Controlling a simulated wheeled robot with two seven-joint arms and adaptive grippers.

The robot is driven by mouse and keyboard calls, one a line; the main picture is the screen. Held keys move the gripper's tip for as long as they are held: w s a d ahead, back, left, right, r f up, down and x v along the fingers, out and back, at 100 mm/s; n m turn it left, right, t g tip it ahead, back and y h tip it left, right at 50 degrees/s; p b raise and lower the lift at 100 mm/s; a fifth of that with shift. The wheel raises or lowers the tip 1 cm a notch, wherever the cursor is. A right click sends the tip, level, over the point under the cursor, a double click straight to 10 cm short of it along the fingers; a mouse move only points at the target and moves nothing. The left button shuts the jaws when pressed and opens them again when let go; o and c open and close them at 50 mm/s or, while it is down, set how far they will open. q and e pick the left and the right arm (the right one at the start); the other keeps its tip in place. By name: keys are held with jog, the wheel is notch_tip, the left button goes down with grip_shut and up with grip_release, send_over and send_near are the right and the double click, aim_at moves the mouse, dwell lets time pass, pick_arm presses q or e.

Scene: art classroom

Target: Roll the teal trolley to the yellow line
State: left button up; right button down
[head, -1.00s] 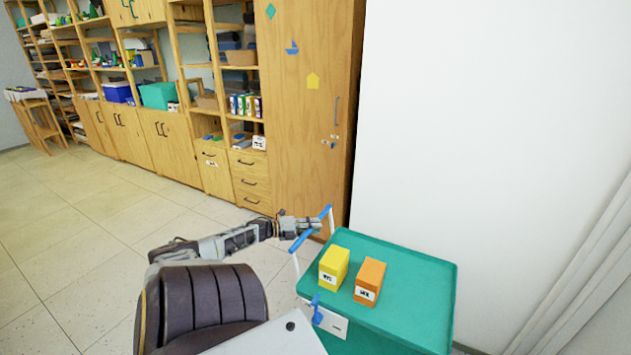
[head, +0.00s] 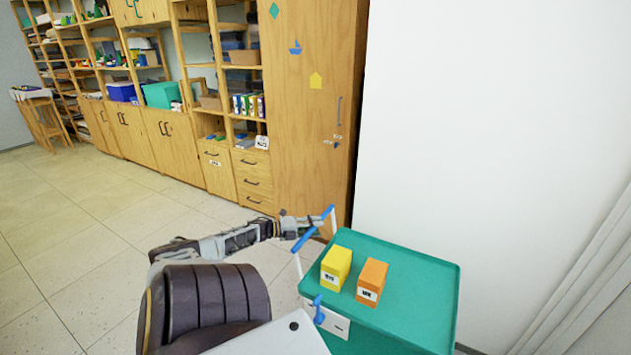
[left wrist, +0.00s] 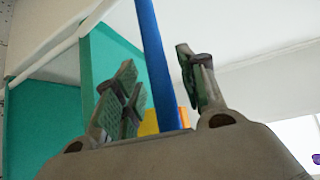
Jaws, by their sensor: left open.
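The teal trolley (head: 420,290) stands at the lower right of the head view, beside the white wall. A yellow box (head: 336,266) and an orange box (head: 372,281) stand upright on its top. Its blue handle bar (head: 327,217) is at the left end, on pale posts. My left gripper (head: 312,226) is at this bar. In the left wrist view, the open fingers (left wrist: 160,88) are on either side of the blue bar (left wrist: 158,60); I cannot tell whether they touch it. My right gripper is out of view. No yellow line shows on the visible floor.
A tall wooden cupboard (head: 310,120) stands behind the trolley, and wooden shelves with low cupboards (head: 170,145) run to the left. A wooden stool-like stand (head: 42,120) is far left. The tiled floor (head: 80,235) at left is clear. A pale curtain (head: 580,290) hangs at right.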

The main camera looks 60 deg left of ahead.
pick_arm(q)
jog(key=v, duration=1.1)
dwell(0.5)
jog(key=shift+s, duration=0.15)
dwell(0.3)
